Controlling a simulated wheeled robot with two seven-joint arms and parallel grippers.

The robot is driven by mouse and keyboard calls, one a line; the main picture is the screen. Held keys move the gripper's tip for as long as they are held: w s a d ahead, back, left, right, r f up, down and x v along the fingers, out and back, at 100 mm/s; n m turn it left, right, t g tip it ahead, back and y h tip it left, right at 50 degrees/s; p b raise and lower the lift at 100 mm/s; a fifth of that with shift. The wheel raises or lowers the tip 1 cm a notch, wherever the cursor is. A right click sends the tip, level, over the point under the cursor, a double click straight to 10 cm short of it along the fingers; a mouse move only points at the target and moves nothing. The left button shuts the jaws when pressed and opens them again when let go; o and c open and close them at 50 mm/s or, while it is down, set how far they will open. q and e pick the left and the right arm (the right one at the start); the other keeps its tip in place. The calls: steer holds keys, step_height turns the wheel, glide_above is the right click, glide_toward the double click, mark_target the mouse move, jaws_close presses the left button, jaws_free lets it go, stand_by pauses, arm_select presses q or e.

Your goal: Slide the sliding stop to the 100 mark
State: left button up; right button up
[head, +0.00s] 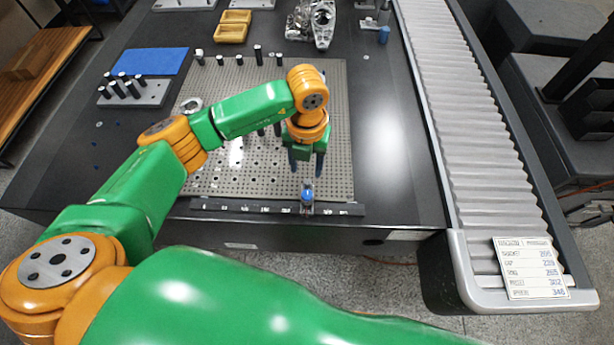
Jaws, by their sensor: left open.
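The sliding stop (307,196), with a blue knob, sits on a dark rail (225,206) along the front edge of the perforated plate. It stands in the right part of the rail. White mark labels run along the rail, but they are too small to read, so I cannot tell which is the 100 mark. My left gripper (306,166) points down just behind and above the stop. Its two dark fingers are apart with nothing visible between them. I cannot tell whether a finger touches the stop. My right gripper is not in view.
The grey perforated plate (335,130) carries several dark pins. A block with pins (150,95), a blue mat (150,61) and yellow bins (232,31) lie behind. A ribbed conveyor cover (465,120) runs on the right, with a printed card (530,268). Dark table surface beside the plate is clear.

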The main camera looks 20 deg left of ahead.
mark_target(307, 182)
arm_select(q)
step_height(307, 182, down, 6)
steer(key=shift+d+r, duration=0.1)
steer(key=shift+d, duration=0.05)
jaws_close()
steer(key=shift+r, duration=0.1)
stand_by(1.3)
